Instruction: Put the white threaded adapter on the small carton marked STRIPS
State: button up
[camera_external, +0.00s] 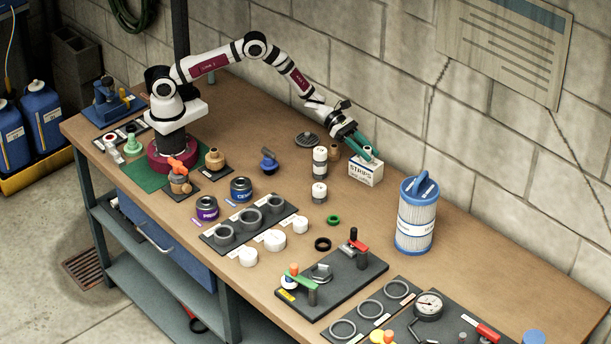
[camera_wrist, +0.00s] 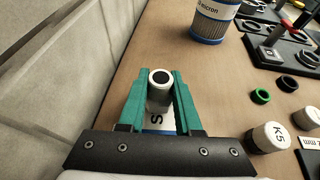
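The white threaded adapter (camera_wrist: 160,90), a short pale cylinder with a dark round opening, stands upright between my green fingertips in the wrist view. My gripper (camera_external: 366,151) is shut on it, with a finger against each side. The white and blue carton marked STRIPS (camera_external: 366,173) is directly below; part of its lettering shows under the adapter in the wrist view (camera_wrist: 157,121). The adapter is at the carton's top; I cannot tell whether its base touches. In the outside view the fingers hide most of the adapter.
A blue-ended filter cartridge (camera_external: 416,217) stands to the right of the carton. A black-and-white bottle (camera_external: 319,161) and a white cap marked K5 (camera_wrist: 270,137) stand to its left. The concrete wall (camera_external: 470,150) is close behind. Bare bench lies between carton and cartridge.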

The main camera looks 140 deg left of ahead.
jog(key=o, duration=0.5)
jog(key=shift+c, duration=0.2)
